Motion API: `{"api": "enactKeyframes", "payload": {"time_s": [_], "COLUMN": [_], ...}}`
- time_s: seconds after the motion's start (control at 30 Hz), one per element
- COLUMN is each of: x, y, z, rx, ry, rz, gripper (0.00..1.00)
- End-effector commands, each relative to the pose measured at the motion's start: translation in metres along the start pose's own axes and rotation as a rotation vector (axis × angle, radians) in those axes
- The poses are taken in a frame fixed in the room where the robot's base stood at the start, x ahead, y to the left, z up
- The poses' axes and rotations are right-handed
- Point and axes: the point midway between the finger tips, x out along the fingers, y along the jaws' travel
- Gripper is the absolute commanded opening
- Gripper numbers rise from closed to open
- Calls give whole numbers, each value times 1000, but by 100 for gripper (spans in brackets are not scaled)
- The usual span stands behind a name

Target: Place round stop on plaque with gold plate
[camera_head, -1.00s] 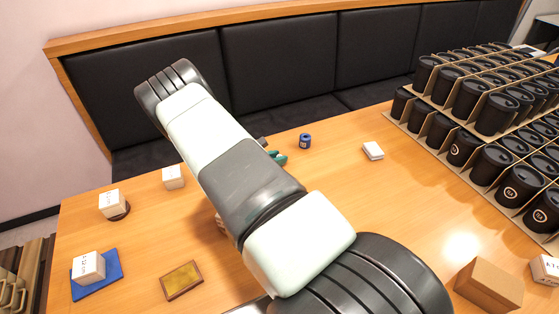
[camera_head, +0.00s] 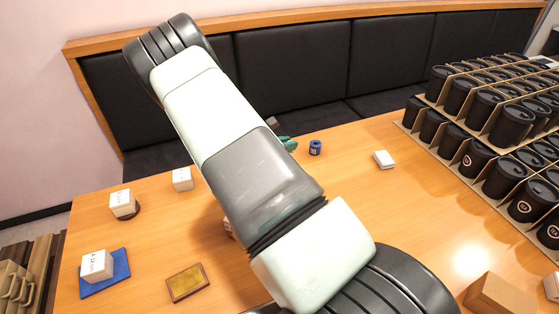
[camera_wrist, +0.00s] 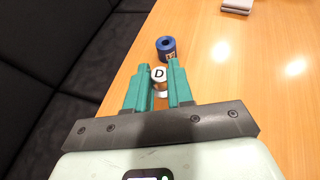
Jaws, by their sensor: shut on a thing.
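A small round piece with a black D on its white top (camera_wrist: 159,74), likely the round stop, sits between the green fingers of my gripper (camera_wrist: 158,84) in the wrist view. The fingers are shut on its sides. In the head view only part of my gripper (camera_head: 287,144) shows behind my arm, and the held piece is hidden. The plaque with the gold plate (camera_head: 187,283) lies flat at the table's front left, with a dark wood border. Its top is bare. My gripper is well behind and to the right of it.
A blue cylinder with a hole (camera_head: 315,147) stands just beyond my gripper. Black cups (camera_head: 463,158) fill racks at right.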

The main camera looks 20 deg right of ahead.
Motion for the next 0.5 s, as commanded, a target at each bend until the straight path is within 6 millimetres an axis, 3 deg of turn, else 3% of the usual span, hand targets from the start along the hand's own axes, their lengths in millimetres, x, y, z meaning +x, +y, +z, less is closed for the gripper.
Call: {"api": "enactKeyframes", "payload": {"time_s": [0.13,0.33,0.43,0.5], "x": [-6,-15,-39,-65], "y": [0,3,12,18], "z": [12,9,-2,-14], "rx": [0,-5,-16,-27], "ry": [0,3,9,15], "rz": [0,11,40,72], "gripper": [0,0,0,0]}}
